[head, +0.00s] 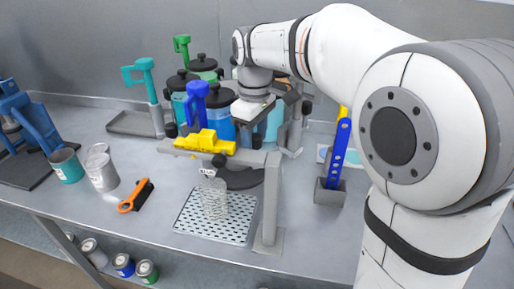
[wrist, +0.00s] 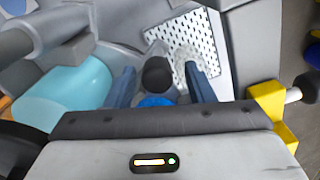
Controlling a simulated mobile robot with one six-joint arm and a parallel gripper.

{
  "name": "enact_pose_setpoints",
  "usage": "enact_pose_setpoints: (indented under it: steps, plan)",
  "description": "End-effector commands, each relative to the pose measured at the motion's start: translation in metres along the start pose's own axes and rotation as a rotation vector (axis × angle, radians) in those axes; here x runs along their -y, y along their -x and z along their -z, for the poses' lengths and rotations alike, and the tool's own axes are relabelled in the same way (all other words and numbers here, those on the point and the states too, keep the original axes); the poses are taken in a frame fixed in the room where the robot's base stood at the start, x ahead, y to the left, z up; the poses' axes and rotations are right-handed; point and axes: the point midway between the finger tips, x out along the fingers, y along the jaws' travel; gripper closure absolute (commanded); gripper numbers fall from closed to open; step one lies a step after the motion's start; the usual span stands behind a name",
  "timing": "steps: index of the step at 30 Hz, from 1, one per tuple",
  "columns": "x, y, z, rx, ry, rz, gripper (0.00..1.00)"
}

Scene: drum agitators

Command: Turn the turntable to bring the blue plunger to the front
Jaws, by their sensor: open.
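The blue plunger (head: 197,97) has an upright blue handle and stands at the front left of a cluster of lidded tanks. A blue tank (head: 220,124) with a dark lid is just right of it. The turntable (head: 241,180) shows only as a dark round edge below the tanks; the rest is hidden. My gripper (head: 250,118) points down over the right side of the cluster, its fingertips hard to see there. In the wrist view its fingers (wrist: 161,87) are apart, with a black knob (wrist: 157,73) and a blue round surface (wrist: 157,101) between or below them; contact is unclear.
A grey stand (head: 270,195) with a yellow clamp (head: 205,142) crosses in front of the cluster. A mesh cup (head: 214,198) is on a perforated tray (head: 190,225). A teal-handled tool (head: 142,72) stands left, a blue bar (head: 339,155) right. The front-left bench holds cans (head: 101,170) and an orange-handled brush (head: 135,197).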

Motion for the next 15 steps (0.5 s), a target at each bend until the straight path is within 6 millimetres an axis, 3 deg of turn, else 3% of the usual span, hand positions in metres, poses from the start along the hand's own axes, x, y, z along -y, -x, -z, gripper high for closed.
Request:
enact_pose_setpoints:
  steps: [6,15]
  plan:
    - [0.001,0.030,-0.001,-0.001,0.000,-0.001,0.51]
    - [0.002,0.038,-0.002,0.000,-0.001,0.000,0.51]
